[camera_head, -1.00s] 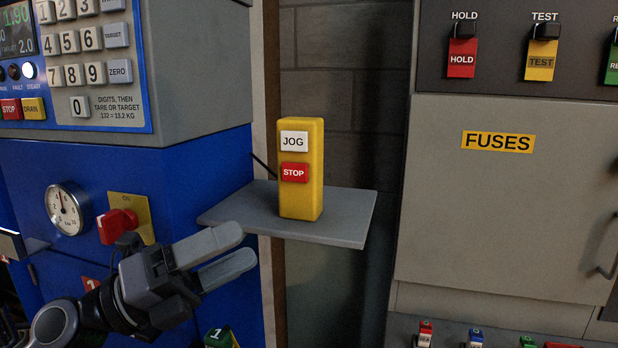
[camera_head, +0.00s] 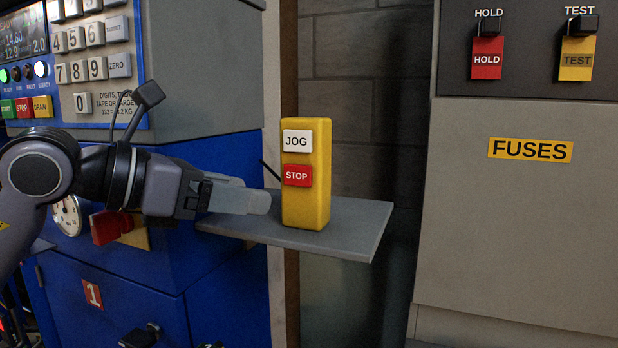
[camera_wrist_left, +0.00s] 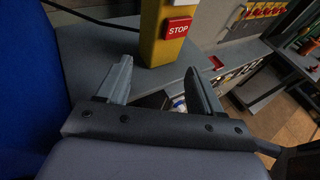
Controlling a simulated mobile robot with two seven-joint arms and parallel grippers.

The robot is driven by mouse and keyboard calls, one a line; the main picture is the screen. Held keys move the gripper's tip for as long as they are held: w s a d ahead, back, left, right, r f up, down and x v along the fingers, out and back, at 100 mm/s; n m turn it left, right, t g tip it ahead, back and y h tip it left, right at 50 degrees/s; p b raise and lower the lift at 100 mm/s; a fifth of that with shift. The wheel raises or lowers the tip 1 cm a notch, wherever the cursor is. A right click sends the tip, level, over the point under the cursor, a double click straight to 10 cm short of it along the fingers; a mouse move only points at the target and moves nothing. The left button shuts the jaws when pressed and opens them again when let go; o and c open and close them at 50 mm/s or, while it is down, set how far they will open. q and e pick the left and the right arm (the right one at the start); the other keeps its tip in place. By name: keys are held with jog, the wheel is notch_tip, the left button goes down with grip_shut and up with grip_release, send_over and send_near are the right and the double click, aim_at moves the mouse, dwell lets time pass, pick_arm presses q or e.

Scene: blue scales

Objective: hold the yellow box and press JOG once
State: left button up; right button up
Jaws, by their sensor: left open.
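The yellow box (camera_head: 318,174) stands upright on a small grey shelf (camera_head: 350,222). Its front carries a white JOG button (camera_head: 297,141) above a red STOP button (camera_head: 297,175). My left gripper (camera_head: 262,201) points right at the box's lower left side, just short of it. The left wrist view also shows the yellow box (camera_wrist_left: 155,50) with STOP, beyond and between my two open fingers (camera_wrist_left: 160,76). Nothing is between the fingers. JOG is mostly cut off at the top of that view. My right gripper is not in view.
A grey cabinet labelled FUSES (camera_head: 530,150) stands at the right. A dark cable (camera_head: 268,168) runs behind the box. The shelf right of the box is clear.

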aim_at(290, 201)
pick_arm(q)
jog(key=p+x, duration=0.1)
jog(key=x, duration=0.8)
jog(key=shift+w+d+f, duration=0.15)
jog(key=shift+w+d, duration=0.05)
jog(key=shift+d, duration=0.1)
grip_shut()
jog(key=shift+o, duration=1.8)
grip_release()
